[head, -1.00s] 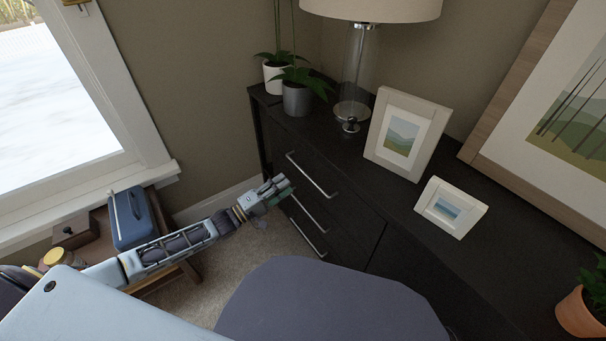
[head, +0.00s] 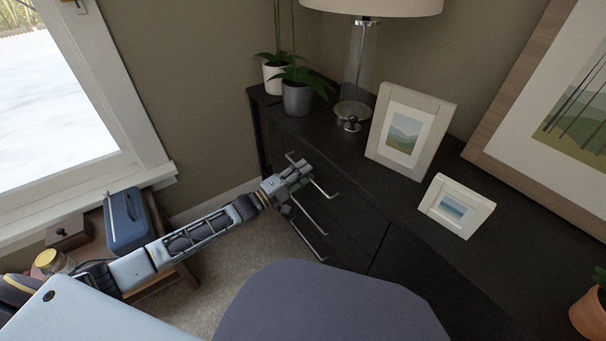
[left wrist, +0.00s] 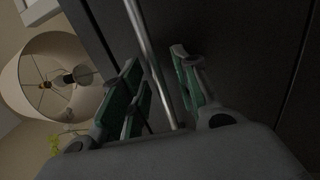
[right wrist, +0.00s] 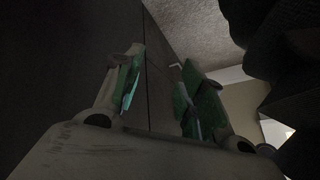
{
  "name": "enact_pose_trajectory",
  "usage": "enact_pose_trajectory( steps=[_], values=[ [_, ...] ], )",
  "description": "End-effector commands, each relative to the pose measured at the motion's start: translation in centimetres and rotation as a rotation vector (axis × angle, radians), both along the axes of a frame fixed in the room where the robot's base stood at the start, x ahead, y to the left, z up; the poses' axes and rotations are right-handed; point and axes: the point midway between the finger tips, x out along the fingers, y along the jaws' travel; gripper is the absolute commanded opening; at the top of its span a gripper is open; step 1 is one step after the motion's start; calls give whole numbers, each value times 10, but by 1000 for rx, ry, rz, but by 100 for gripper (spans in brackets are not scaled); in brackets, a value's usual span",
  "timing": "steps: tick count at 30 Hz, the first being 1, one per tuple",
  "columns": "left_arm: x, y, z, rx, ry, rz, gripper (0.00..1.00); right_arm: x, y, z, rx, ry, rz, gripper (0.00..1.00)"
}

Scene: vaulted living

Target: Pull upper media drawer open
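The upper drawer (head: 350,198) is in the dark media cabinet and looks shut. Its thin metal handle (head: 329,191) shows at both ends in the head view, its middle hidden behind my left gripper (head: 302,174). In the left wrist view the handle bar (left wrist: 146,35) runs between the spread fingers of my left gripper (left wrist: 155,80). The fingers are open on either side of the bar; contact cannot be told. My right gripper (right wrist: 160,85) shows only in the right wrist view, open and empty, facing a dark surface.
A lower drawer handle (head: 308,213) sits below. The cabinet top (head: 340,148) carries potted plants (head: 297,97), a lamp (head: 352,110) and picture frames (head: 411,131). A small wooden table (head: 168,232) with a blue box (head: 128,220) stands left.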

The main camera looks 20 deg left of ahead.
Motion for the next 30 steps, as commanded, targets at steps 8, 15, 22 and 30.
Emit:
enact_pose_trajectory(
  steps=[8,15,22,30],
  values=[
    [1,-1,0,1,1,0,31,0,0,0,1,-2,1,40],
    [1,-1,0,1,1,0,10,1,0,1,1,-3,0,40],
    [1,-1,0,1,1,0,0,3,1,3,5,-7,-4,40],
    [1,-1,0,1,1,0,0,5,2,4,8,-10,-6,40]
  ],
)
